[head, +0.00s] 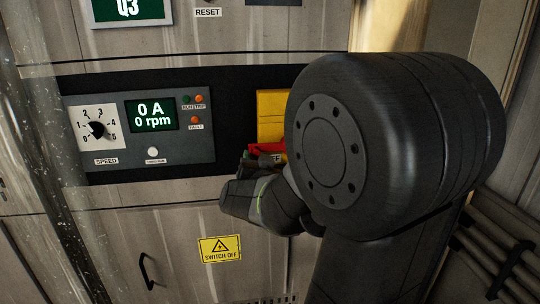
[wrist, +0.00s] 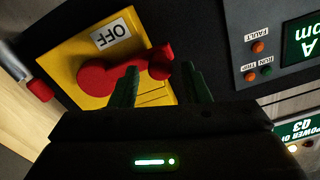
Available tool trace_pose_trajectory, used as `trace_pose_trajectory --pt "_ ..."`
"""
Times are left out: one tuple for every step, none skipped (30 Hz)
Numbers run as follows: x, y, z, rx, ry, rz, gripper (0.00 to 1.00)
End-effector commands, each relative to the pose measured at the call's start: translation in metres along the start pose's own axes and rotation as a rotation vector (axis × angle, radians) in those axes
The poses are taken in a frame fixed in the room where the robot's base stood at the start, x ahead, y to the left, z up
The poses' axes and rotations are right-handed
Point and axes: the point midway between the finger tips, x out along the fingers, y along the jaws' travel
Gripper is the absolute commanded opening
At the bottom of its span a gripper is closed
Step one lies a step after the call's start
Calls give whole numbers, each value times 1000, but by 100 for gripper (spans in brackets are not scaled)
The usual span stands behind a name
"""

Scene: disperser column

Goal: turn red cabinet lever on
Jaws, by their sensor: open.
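The red lever (wrist: 115,74) is mounted on a yellow plate (wrist: 72,52) with a white OFF label (wrist: 110,35), seen tilted in the wrist view. In the head view, the yellow plate (head: 270,104) and a bit of the red lever (head: 262,148) show left of my arm, which hides the rest. My gripper (wrist: 160,82) is open, its two dark green fingers on either side of the lever's right end in the wrist view. I cannot tell whether they touch it. In the head view my gripper (head: 256,161) is mostly hidden behind my wrist.
A control panel with a speed knob (head: 97,129) and a display (head: 150,115) reading 0 A, 0 rpm is left of the lever. A red part (wrist: 40,88) sticks out at the plate's edge. Below are a SWITCH OFF sign (head: 220,249) and a door handle (head: 146,271).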

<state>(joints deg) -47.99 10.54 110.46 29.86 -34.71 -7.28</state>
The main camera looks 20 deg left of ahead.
Motion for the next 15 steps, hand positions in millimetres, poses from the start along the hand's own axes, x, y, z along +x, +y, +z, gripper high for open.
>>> trace_pose_trajectory --pt "6 0 -1 0 -1 1 43" --pt "9 0 -1 0 0 1 43" --pt "12 0 -1 -1 -1 0 43" --pt "14 0 0 -1 -1 0 43" --pt "16 0 0 -1 -1 0 43" --pt "18 0 0 -1 0 0 43" --pt "19 0 0 0 0 0 43" --pt "19 0 0 0 0 0 43" --pt "20 0 0 0 0 0 43" --pt "21 0 0 1 0 0 43" --pt "21 0 0 1 0 0 43" --pt "21 0 0 1 0 0 43" --pt "21 0 0 1 0 0 43" --pt "21 0 0 1 0 0 43" --pt "21 0 0 1 0 0 43"
